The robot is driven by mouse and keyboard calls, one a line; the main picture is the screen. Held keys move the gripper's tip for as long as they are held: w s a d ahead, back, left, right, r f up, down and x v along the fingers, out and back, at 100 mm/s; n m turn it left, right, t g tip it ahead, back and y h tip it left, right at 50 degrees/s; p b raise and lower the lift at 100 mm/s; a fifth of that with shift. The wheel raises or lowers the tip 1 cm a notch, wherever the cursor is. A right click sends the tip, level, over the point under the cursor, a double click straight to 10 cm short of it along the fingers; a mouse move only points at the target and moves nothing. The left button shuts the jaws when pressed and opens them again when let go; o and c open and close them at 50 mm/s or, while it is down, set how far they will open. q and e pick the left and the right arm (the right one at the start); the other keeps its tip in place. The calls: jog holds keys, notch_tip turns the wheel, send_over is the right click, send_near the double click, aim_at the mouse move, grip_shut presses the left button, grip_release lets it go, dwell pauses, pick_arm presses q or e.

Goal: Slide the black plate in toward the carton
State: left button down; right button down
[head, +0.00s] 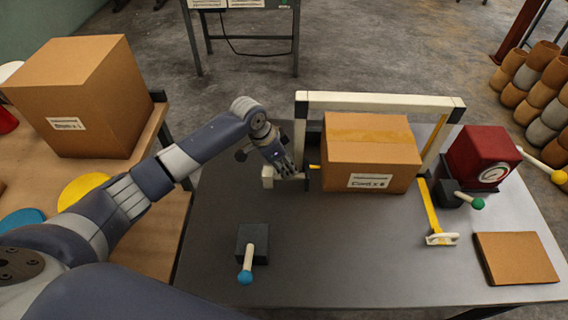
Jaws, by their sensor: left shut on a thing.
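The carton (365,160), a brown taped box with a white label, sits on the grey table under a pale frame. The black plate (314,181) stands upright just left of the carton, with a narrow gap showing between them. A pale block with a dark bar (267,178) lies left of the plate. My left gripper (287,170) points down at this side, left of the carton, and is shut on the black plate's assembly. Its fingers hide the exact place of the grip. My right gripper is not in view.
A pale frame (380,101) spans over the carton. A yellow strip (429,205) runs to its right. A red gauge box (481,155), a green-knobbed lever and a brown flat panel (515,258) are at right. A blue-knobbed lever (248,255) stands in front. The front middle is clear.

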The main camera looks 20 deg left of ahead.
aim_at(301, 175)
pick_arm(q)
jog(key=d, duration=0.2)
jog(key=w+d, duration=0.1)
jog(key=d, duration=0.1)
jog(key=shift+w+d, duration=0.1)
jog(key=shift+d, duration=0.15)
jog(key=c, duration=1.7)
grip_release()
jog(key=o, duration=0.5)
jog(key=shift+c, duration=0.2)
jog(key=shift+d, duration=0.15)
jog(key=shift+a+r, duration=0.25)
jog(key=shift+a, duration=0.05)
jog(key=v, duration=1.1)
jog(key=shift+r, duration=0.2)
